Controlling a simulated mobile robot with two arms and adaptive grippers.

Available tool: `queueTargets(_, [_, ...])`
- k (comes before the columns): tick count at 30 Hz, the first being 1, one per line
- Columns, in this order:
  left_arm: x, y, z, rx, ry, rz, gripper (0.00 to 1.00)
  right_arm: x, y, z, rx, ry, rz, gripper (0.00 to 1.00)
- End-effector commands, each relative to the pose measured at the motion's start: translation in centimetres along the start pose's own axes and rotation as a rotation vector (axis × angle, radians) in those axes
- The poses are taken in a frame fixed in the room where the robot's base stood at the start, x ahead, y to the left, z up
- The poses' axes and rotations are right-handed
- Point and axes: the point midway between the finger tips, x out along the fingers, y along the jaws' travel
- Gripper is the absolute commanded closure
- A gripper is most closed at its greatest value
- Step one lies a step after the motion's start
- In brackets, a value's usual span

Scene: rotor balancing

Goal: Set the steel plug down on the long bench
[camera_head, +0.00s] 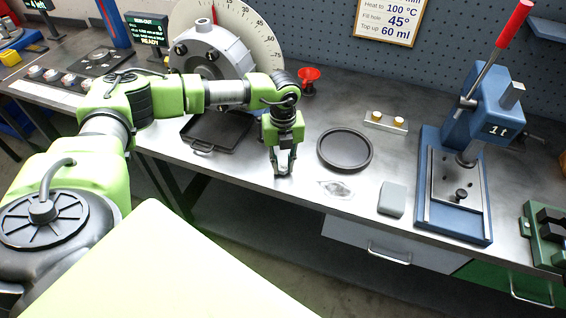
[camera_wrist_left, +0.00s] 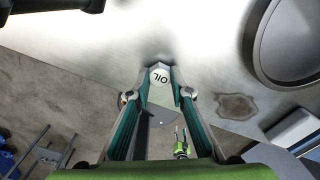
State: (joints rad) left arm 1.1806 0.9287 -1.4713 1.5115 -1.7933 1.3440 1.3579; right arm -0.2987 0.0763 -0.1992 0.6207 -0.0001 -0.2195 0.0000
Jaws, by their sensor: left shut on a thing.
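The steel plug (camera_wrist_left: 160,75) is a small hexagonal piece marked OIL, held between the fingertips in the left wrist view. My left gripper (camera_head: 283,172) is shut on it, pointing down over the front part of the long bench (camera_head: 330,212). It also shows in the left wrist view (camera_wrist_left: 160,88). I cannot tell whether the plug touches the bench top. In the head view the fingers mostly hide the plug. A small green two-pronged shape low in the left wrist view may be my right gripper (camera_wrist_left: 180,138).
A black round tray (camera_head: 345,149) lies right of the gripper, a black square tray (camera_head: 215,133) left. An oil-like stain (camera_head: 336,189) and a grey block (camera_head: 392,199) lie near the front edge.

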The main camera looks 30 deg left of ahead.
Motion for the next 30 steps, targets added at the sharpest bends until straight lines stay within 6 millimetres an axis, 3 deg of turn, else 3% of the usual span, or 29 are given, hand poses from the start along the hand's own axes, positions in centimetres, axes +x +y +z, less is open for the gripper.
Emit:
queueTargets(3, [0.5, 0.0, 0.0, 0.0, 0.0, 0.0, 1.0, 0.4, 0.0, 0.1, 0.0, -0.001, 0.0, 0.6])
queueTargets(4, [0.4, 0.0, 0.0, 0.0, 0.0, 0.0, 0.72, 0.3, 0.0, 0.1, 0.0, -0.001, 0.0, 0.6])
queueTargets(5, [0.3, 0.0, 0.0, 0.0, 0.0, 0.0, 0.64, 0.2, 0.0, 0.1, 0.0, -0.001, 0.0, 0.6])
queueTargets(6, [0.3, 0.0, 0.0, 0.0, 0.0, 0.0, 0.63, 0.2, 0.0, 0.1, 0.0, -0.001, 0.0, 0.6])
queueTargets(15, [0.2, 0.0, 0.0, 0.0, 0.0, 0.0, 0.63, 0.2, 0.0, 0.1, 0.0, -0.002, 0.0, 0.6])
queueTargets(20, [-0.8, -0.1, 0.1, 0.0, -0.001, -0.002, 0.63, -0.1, 0.2, 0.2, -0.001, -0.003, 0.002, 0.6])
queueTargets(30, [-7.7, -0.1, 0.1, 0.001, -0.004, -0.004, 0.63, 2.4, 0.3, 0.5, -0.003, -0.004, 0.004, 0.6])
